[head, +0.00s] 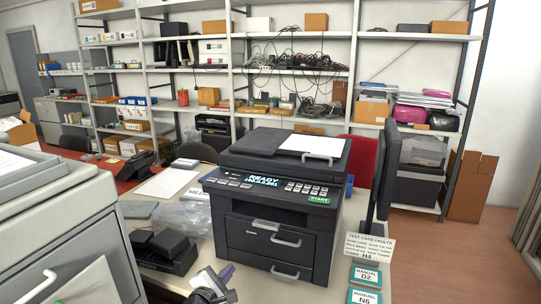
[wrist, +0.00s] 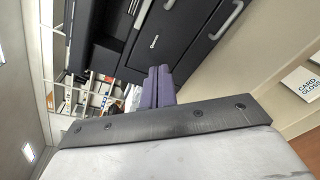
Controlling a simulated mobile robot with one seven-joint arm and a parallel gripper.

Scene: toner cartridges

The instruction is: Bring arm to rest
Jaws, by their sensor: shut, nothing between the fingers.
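My gripper (head: 226,271) shows at the bottom of the head view, in front of the black printer (head: 270,240) and low on its left side. In the wrist view its two purple fingers (wrist: 159,84) lie side by side, shut with nothing between them. The printer's dark drawer fronts and pale handles show beyond the fingers in the wrist view, and the fingers look apart from them. The printer's display reads READY in the head view. The rest of my arm is mostly out of the head view.
A large grey machine (head: 50,225) stands at the left.

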